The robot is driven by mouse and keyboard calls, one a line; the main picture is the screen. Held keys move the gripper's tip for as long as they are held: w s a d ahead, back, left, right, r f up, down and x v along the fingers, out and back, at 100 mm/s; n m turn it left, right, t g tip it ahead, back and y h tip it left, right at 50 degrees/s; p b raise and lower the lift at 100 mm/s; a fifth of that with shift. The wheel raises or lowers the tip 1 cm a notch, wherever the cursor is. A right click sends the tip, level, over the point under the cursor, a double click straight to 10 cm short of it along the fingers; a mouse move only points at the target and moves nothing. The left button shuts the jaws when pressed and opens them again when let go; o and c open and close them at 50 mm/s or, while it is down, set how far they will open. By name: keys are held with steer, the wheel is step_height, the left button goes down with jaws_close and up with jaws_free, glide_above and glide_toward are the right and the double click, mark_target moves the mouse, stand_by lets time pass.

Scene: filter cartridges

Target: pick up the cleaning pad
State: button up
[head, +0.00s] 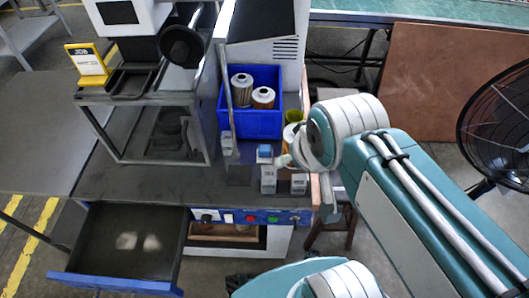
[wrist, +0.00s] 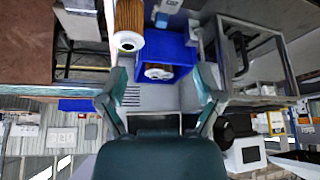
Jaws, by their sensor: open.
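A small blue block with a pale front (head: 264,152), which may be the cleaning pad, sits on the dark bench top in front of the blue bin. A small blue patch (wrist: 162,19) near the top of the wrist view may be the same block. My gripper (wrist: 160,88) is open, with its two teal fingers wide apart and nothing between them. In the head view my arm reaches in from the right; its wrist is right of the block and hides most of the gripper.
The blue bin (head: 252,127) holds filter cartridges (head: 242,90). Another cartridge (wrist: 129,22) stands beside the bin, partly hidden by my arm in the head view. Small grey blocks (head: 268,180) stand at the bench front. A drawer (head: 110,278) is open at lower left. A frame box (head: 145,105) stands left.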

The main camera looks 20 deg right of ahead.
steer(key=shift+o, duration=0.5)
steer(key=m+g, duration=0.4)
steer(key=g, duration=0.2)
glide_above(265, 146)
step_height(265, 146, down, 13)
steer(key=shift+f, duration=0.15)
step_height(265, 146, down, 10)
jaws_close()
